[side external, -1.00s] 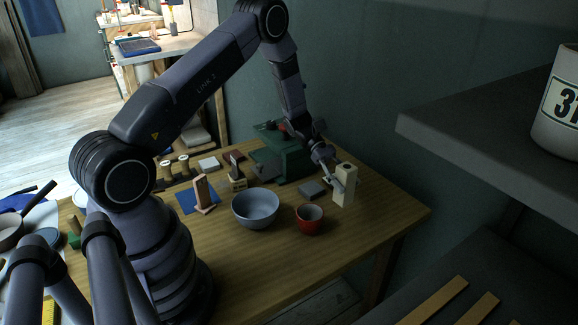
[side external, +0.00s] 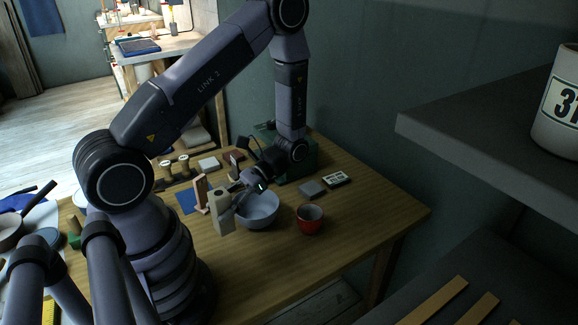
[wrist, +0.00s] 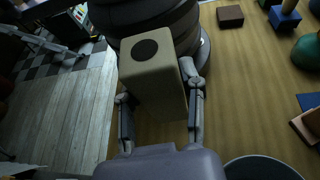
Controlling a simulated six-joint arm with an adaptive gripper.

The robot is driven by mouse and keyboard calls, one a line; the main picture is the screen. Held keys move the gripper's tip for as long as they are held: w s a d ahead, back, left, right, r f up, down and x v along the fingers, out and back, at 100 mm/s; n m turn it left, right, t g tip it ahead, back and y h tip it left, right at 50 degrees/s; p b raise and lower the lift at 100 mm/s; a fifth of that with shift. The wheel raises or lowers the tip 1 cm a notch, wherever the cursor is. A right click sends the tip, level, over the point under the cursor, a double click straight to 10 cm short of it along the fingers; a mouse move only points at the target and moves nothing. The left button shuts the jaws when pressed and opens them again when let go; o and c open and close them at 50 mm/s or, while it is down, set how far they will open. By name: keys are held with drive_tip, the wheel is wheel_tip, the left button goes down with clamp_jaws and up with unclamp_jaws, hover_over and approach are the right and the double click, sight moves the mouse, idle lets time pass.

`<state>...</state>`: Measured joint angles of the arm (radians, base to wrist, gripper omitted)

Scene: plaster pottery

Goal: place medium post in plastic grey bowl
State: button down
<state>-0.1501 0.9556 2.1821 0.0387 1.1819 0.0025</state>
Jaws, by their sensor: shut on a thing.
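The medium post is a cream rectangular block (side external: 221,213) with a dark round hole in its top end. My gripper (side external: 232,203) is shut on it, and it stands roughly upright at the left of the bowl. In the wrist view the post (wrist: 152,72) sits between the two fingers of my gripper (wrist: 158,110). The grey bowl (side external: 262,212) is on the table, partly hidden behind the gripper; its rim shows at the lower right of the wrist view (wrist: 262,164). I cannot tell whether the post touches the table.
A red cup (side external: 310,220) stands right of the bowl. A grey block (side external: 312,188) and a small labelled box (side external: 337,179) lie further right. The front table area is clear.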

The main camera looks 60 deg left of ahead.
drive_tip(key=a+m+y, duration=0.5)
drive_tip(key=y, duration=0.1)
drive_tip(key=m+t+y, duration=0.9)
drive_tip(key=m+t, duration=0.4)
drive_tip(key=m, duration=0.1)
hover_over(255, 201)
drive_tip(key=s+d, duration=0.2)
drive_tip(key=d, duration=0.2)
wheel_tip(255, 201, down, 2)
drive_tip(key=f, duration=0.7)
drive_tip(key=shift+d+f, duration=0.25)
drive_tip(key=shift+f, duration=0.15)
drive_tip(key=shift+f, duration=0.1)
drive_tip(key=c, duration=0.6)
unclamp_jaws()
drive_tip(key=shift+c, duration=0.2)
